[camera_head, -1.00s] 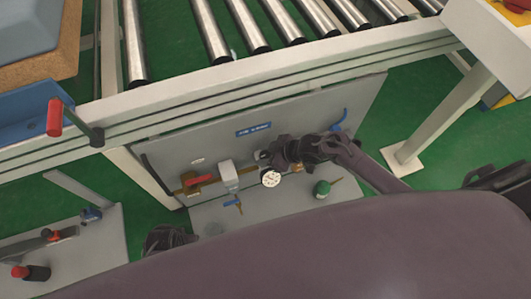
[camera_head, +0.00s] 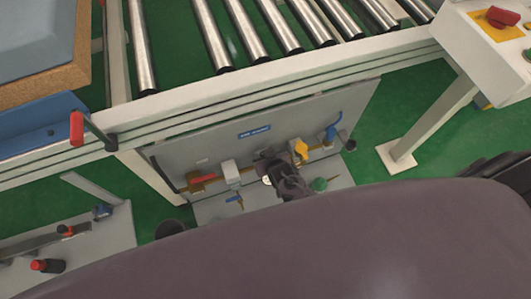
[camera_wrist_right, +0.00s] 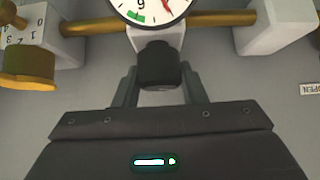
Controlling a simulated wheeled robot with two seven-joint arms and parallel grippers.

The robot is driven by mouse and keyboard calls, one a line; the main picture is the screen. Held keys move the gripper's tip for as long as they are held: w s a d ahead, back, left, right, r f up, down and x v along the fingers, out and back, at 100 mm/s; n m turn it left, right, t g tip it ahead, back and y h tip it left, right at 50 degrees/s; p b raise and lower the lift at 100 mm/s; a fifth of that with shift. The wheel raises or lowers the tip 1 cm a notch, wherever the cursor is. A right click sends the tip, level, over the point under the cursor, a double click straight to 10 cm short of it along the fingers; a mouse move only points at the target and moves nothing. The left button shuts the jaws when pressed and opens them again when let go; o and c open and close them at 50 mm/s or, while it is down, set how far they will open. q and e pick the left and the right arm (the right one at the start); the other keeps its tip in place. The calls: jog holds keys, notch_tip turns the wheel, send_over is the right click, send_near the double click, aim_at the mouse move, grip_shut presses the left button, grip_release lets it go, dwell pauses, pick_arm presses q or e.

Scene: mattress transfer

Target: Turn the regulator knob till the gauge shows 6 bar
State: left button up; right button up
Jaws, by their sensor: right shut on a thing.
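My right gripper (camera_wrist_right: 157,88) is shut on the black regulator knob (camera_wrist_right: 159,65), its fingers on either side of it. The gauge (camera_wrist_right: 150,10) sits just beyond the knob, cut off by the top of the wrist view. Its white dial shows a red needle to the right and a green mark at lower left; I cannot read the pressure surely. In the head view my right gripper (camera_head: 270,163) hides the knob and most of the gauge (camera_head: 266,180). My left gripper is not in view.
A green-topped part (camera_head: 320,185) is close to my right arm. The roller conveyor (camera_head: 250,40) is above.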

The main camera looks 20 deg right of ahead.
jog(key=shift+a+m+h, duration=0.1)
jog(key=shift+m+h, duration=0.4)
jog(key=shift+m, duration=0.2)
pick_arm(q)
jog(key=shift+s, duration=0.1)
pick_arm(e)
jog(key=shift+m+h, duration=0.6)
jog(key=shift+m, duration=0.2)
jog(key=o, duration=0.7)
jog(key=shift+s+r, duration=0.2)
jog(key=shift+r, duration=0.1)
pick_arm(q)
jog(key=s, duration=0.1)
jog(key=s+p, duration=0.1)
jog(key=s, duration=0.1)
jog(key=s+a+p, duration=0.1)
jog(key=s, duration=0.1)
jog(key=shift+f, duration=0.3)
pick_arm(e)
jog(key=v, duration=0.7)
jog(key=shift+a, duration=0.1)
